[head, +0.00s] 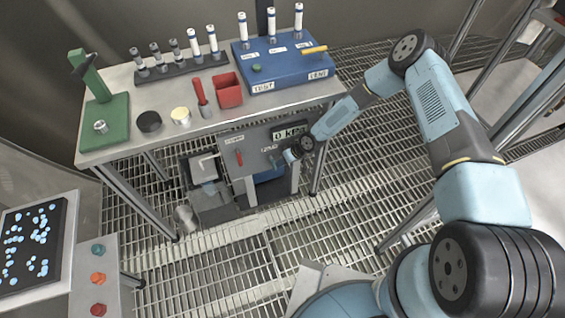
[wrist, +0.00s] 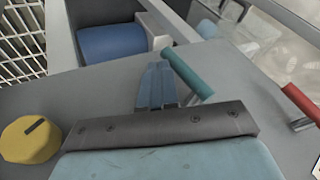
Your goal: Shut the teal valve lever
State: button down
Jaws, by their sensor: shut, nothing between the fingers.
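The teal valve lever (wrist: 190,72) sticks out from a grey panel (wrist: 85,95) in the wrist view, slanting from upper left to lower right. My gripper (wrist: 157,72) is shut and empty, its blue fingers together just left of the lever. I cannot tell whether the fingers touch it. In the head view my gripper (head: 290,155) is at the front of the grey panel box (head: 250,145) under the bench; the teal lever is too small there to make out clearly.
A red lever (wrist: 300,103) lies right of the teal one and a yellow knob (wrist: 30,140) lies left in the wrist view. The bench (head: 205,125) above the panel carries a green stand (head: 105,120), a red bin (head: 228,92) and a blue rack (head: 285,68). Grated floor in front is mostly clear.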

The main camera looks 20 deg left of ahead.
jog(key=shift+s+a+f, duration=0.25)
jog(key=shift+s+a, duration=0.15)
jog(key=shift+s, duration=0.15)
jog(key=w+d+f+v, duration=0.1)
jog(key=v, duration=0.9)
jog(key=shift+w+r, duration=0.1)
